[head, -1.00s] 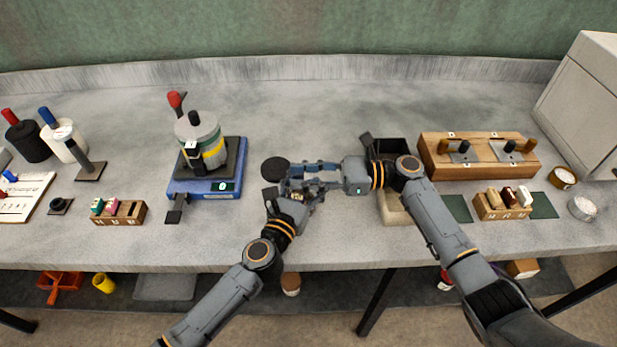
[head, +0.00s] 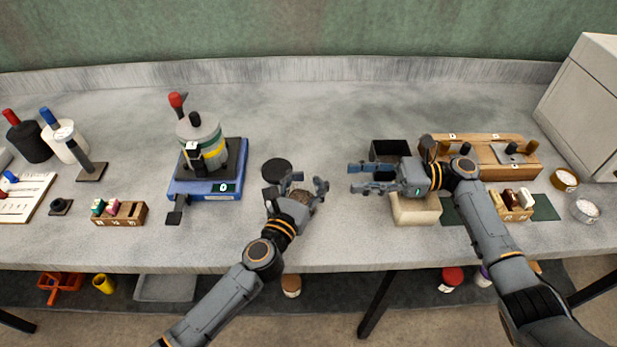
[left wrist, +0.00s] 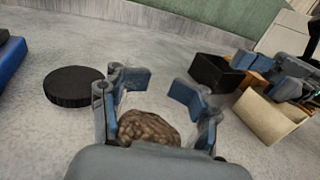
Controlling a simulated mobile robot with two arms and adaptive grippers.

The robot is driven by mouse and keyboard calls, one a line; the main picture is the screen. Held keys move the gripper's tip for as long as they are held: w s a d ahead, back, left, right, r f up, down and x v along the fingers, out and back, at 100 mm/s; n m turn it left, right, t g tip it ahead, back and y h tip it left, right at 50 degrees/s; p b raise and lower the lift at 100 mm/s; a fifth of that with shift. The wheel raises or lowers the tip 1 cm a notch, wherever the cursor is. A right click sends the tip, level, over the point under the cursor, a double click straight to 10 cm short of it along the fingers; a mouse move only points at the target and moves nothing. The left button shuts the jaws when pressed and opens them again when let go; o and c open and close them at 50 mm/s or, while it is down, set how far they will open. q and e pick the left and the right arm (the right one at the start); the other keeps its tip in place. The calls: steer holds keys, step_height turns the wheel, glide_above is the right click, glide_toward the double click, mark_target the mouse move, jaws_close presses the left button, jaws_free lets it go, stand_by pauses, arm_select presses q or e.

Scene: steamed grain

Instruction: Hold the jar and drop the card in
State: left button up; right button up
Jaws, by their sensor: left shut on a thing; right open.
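The jar (head: 303,197), with brown grainy contents showing at its mouth, sits between the fingers of my left gripper (head: 304,184). The left wrist view shows the brown grain (left wrist: 149,130) between the two blue fingers, close to the palm. My left gripper is shut on the jar, whose walls are mostly hidden. My right gripper (head: 356,179) is open and empty, to the right of the jar and apart from it. I cannot make out the card in either view. A dark round lid (head: 277,169) lies flat on the counter just behind the jar.
A black open box (head: 390,149) and a cream box (head: 417,212) are by my right gripper. A wooden rack (head: 512,212) holds several small pieces at the right. A blue scale (head: 180,186) bearing a canister stands left. The counter behind the lid is clear.

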arm_select(q)
steer(key=shift+f, duration=0.2)
steer(key=o, duration=1.8)
steer(key=shift+d, duration=0.1)
steer(key=shift+c, duration=0.2)
steer(key=shift+r, duration=0.1)
steer(key=v, duration=1.2)
